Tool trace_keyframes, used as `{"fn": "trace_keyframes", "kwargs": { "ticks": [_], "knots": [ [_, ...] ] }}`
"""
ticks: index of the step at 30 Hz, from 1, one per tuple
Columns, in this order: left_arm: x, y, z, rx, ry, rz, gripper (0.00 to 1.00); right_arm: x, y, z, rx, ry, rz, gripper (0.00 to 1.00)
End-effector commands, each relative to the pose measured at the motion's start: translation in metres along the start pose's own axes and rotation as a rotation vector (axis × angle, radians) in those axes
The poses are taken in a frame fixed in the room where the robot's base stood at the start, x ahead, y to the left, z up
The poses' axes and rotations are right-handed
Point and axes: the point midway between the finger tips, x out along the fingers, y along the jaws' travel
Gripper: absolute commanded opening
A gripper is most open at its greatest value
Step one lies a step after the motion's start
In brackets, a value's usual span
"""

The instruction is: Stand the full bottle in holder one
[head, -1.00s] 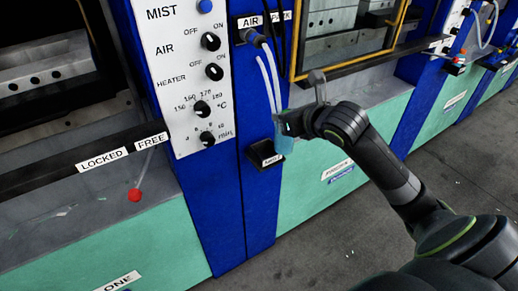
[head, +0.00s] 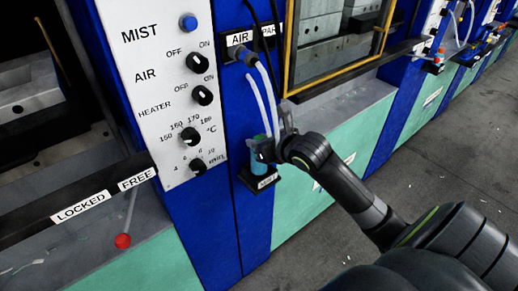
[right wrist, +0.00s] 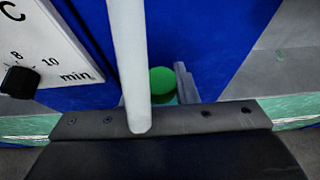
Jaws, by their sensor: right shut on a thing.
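The bottle (head: 259,163) is small and holds blue-teal liquid. In the head view it is upright at the dark bracket-like holder (head: 255,181) on the blue post, whose label is too small to read surely. My right gripper (head: 266,151) is shut on the bottle from the right, and the gripper partly hides it. In the right wrist view the bottle's green cap (right wrist: 162,82) shows beyond the gripper body. The holder is hidden there, and I cannot tell whether the bottle's base rests on it. My left gripper is not in view.
White tubes (head: 262,98) hang from the AIR fitting close to the bottle; one (right wrist: 130,60) crosses the right wrist view. The control panel (head: 170,85) with knobs stands to the left. A lever with a red ball (head: 123,240) is at the lower left.

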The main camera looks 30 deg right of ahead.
Motion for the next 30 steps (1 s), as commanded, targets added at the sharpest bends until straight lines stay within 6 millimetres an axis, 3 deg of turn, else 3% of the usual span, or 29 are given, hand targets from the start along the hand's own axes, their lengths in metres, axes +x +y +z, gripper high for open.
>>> {"fn": "trace_keyframes", "kwargs": {
  "ticks": [6,15,16,20,30],
  "knots": [
    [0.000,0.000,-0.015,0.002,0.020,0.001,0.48,0.012,0.000,-0.024,0.003,0.002,0.000,0.00],
    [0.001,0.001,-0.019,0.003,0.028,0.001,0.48,0.013,0.000,-0.026,0.000,0.000,0.000,0.00],
    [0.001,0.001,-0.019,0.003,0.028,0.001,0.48,0.013,0.000,-0.025,0.000,0.001,-0.001,0.30],
    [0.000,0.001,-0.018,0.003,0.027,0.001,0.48,0.013,0.000,-0.025,0.000,0.002,-0.001,0.47],
    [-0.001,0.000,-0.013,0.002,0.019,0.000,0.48,0.011,0.000,-0.024,0.000,0.001,-0.001,0.48]
  ]
}}
